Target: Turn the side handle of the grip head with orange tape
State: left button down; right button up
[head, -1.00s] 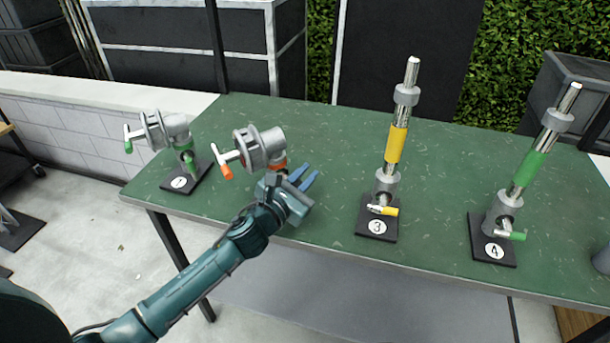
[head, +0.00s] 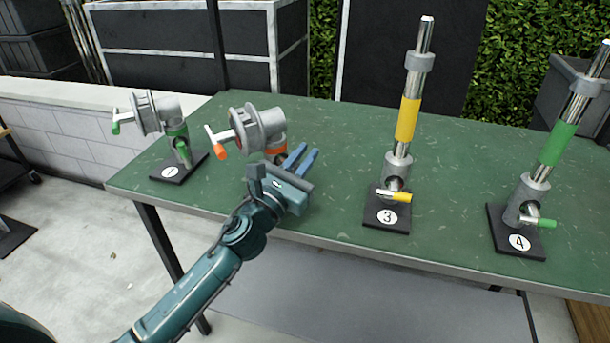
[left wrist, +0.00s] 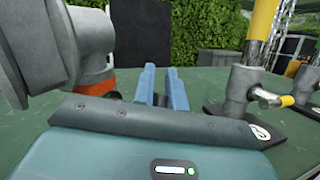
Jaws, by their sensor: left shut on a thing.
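The grip head with orange tape (head: 258,127) is a grey clamp with an orange-tipped T-handle (head: 215,142) on its left and an orange band (head: 276,149) below. In the left wrist view, its grey body fills the left, with the orange band (left wrist: 100,84) beside my fingers. My left gripper (head: 300,158) is at its lower right, blue fingers close together and pointing away from me. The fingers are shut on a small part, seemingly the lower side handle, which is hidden. The gripper hides this stand's base. My right gripper is out of view.
The green-taped head (head: 160,113) stands at left on the green table (head: 340,130). A yellow-taped stand (head: 408,118) and a green-taped stand (head: 556,144) are at right. Table between my gripper and the yellow-taped stand is clear.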

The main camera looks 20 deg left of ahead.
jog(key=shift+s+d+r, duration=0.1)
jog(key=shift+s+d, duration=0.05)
pick_arm(q)
jog(key=c, duration=1.4)
grip_release()
jog(key=shift+c, duration=0.2)
jog(key=shift+s, duration=0.15)
jog(key=shift+s+a+f, duration=0.15)
jog(key=shift+s, duration=0.15)
jog(key=b+v, duration=0.3)
jog(key=v, duration=0.9)
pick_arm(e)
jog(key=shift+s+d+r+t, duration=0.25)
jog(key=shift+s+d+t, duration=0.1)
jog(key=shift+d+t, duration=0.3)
